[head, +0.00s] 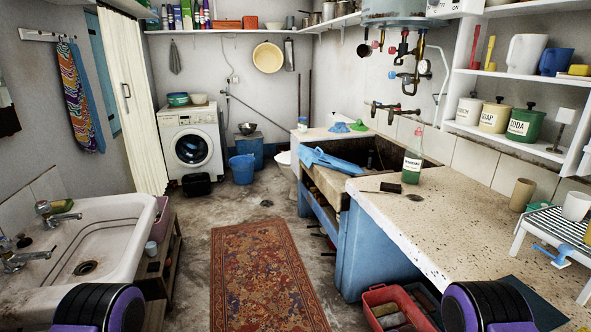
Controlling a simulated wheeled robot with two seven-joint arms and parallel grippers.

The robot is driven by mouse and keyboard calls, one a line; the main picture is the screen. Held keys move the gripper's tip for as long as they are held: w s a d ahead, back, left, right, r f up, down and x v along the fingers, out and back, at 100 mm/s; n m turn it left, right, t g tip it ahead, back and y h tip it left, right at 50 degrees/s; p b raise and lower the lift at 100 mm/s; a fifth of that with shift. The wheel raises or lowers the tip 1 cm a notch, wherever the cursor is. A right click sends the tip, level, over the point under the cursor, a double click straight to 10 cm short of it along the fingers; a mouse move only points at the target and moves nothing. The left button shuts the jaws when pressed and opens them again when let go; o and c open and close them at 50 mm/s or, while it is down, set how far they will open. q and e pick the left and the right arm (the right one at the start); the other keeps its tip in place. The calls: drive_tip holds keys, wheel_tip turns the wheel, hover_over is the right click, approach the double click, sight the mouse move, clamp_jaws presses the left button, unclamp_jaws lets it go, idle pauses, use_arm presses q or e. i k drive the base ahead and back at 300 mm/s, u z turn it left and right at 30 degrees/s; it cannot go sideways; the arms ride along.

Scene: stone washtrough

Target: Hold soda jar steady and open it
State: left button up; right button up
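The soda jar (525,124) is green with a white band reading "SODA" and a dark knobbed lid. It stands upright on the lower wall shelf (500,139) at the right, and its lid looks closed. A cream soap jar (494,116) and a white jar (469,109) stand to its left. Neither of my grippers is in view. Only rounded purple and black parts of my arms show at the bottom edge, far from the jar.
A speckled stone counter (450,217) lies below the shelf, with a green bottle (413,160), a brown cup (522,194) and a white rack (560,238) on it. A red crate (398,309) is on the floor. A patterned rug (265,275) covers open floor.

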sight(302, 124)
drive_tip(key=i, duration=1.5)
drive_tip(key=u, duration=0.7)
drive_tip(key=i, duration=3.8)
drive_tip(key=z, duration=1.2)
